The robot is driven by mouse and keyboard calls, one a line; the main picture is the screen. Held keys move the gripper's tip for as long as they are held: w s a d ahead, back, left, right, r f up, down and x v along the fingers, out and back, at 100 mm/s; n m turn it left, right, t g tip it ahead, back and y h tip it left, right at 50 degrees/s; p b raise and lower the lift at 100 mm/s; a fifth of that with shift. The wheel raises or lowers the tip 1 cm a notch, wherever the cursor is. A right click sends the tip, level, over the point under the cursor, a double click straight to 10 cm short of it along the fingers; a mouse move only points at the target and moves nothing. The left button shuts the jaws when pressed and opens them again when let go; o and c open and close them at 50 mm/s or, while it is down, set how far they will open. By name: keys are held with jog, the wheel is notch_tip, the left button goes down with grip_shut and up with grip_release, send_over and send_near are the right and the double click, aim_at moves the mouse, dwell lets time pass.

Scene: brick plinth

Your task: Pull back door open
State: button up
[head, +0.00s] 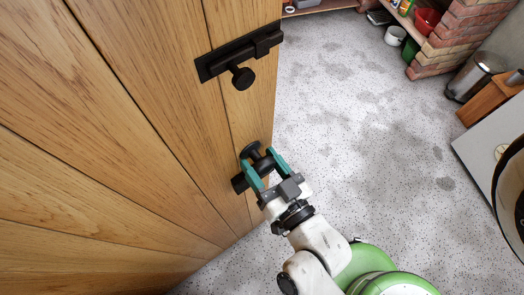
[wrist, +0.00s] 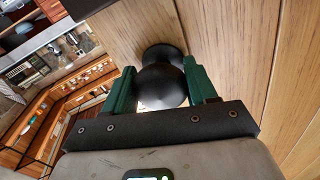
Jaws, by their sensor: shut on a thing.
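The door (head: 150,110) is tall and made of vertical light-brown wooden planks, filling the left of the head view; its planks also show in the wrist view (wrist: 240,40). A round black knob (head: 252,150) sits low near the door's right edge. My gripper (head: 262,166) reaches it from below right, with green fingers on either side. In the wrist view the black knob (wrist: 163,85) lies between the two green fingers, which are shut on it. A black slide bolt (head: 240,52) with its own small knob is mounted higher on the door.
Speckled grey floor (head: 350,120) lies open right of the door. A brick plinth (head: 460,35), a red bowl (head: 428,20) and a green pot (head: 410,50) are at the upper right. A pale-topped cabinet (head: 495,150) stands at the right edge. Wooden shelves (wrist: 50,110) show in the wrist view.

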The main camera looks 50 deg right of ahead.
jog(key=shift+f, duration=0.2)
jog(key=o, duration=1.4)
jog(key=shift+r, duration=0.1)
jog(key=shift+o, duration=0.2)
jog(key=shift+s, duration=0.1)
jog(key=shift+s+a, duration=0.2)
jog(key=shift+s, duration=0.1)
jog(key=p+v, duration=0.2)
jog(key=v, duration=0.8)
jog(key=shift+p, duration=0.4)
